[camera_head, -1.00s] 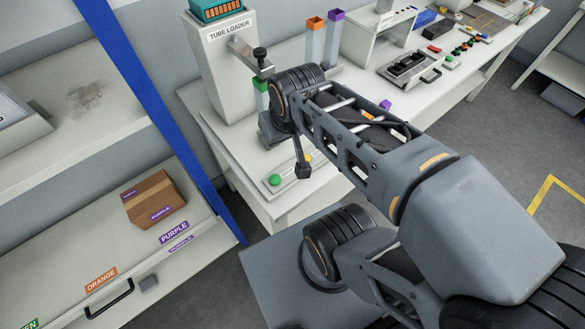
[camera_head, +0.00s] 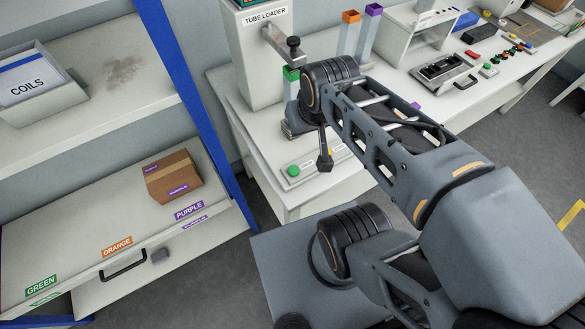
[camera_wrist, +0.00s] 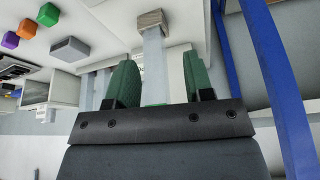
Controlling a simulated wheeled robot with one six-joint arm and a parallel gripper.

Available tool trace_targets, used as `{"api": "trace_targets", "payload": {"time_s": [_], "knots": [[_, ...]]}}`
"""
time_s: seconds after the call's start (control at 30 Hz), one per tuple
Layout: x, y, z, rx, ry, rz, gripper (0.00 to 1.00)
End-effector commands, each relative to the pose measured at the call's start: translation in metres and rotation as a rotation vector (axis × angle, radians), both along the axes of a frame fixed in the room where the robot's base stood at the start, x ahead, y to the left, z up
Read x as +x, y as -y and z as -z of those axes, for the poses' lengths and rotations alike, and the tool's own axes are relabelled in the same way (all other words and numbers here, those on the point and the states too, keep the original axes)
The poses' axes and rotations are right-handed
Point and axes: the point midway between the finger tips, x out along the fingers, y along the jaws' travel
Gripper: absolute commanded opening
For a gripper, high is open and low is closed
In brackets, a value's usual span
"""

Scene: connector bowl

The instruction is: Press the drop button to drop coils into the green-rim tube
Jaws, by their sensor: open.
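The tube loader (camera_head: 268,62) stands on the white table in the head view. The green-rim tube (camera_head: 291,76) is upright under its side arm, partly hidden by my wrist. In front is a pale button panel (camera_head: 305,168) with a green button (camera_head: 293,170) and a partly hidden yellow part. No drop label is readable. My wrist is above and behind the panel, beside the tube. My gripper (camera_wrist: 158,80) shows two green fingers spread apart in the wrist view. A pale upright with a woody block (camera_wrist: 152,20) appears between them, and I cannot tell its distance.
Orange-rim (camera_head: 348,38) and purple-rim (camera_head: 370,32) tubes stand right of the loader. A switch box (camera_head: 442,70) is farther right. Left are shelves with a COILS bin (camera_head: 40,90) and cardboard box (camera_head: 172,177), plus a blue post (camera_head: 190,90).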

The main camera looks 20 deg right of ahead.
Motion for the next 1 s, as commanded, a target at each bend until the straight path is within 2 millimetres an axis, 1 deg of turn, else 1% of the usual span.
{"api": "trace_targets", "payload": {"time_s": [0.03, 0.4, 0.5, 1.0], "knots": [[0.0000, 0.0000, 0.0000, 0.000, 0.000, 0.000, 0.43], [0.0000, 0.0000, 0.0000, 0.000, 0.000, 0.000, 0.07], [0.0000, 0.0000, 0.0000, 0.000, 0.000, 0.000, 0.00], [0.0000, 0.0000, 0.0000, 0.000, 0.000, 0.000, 0.00]]}}
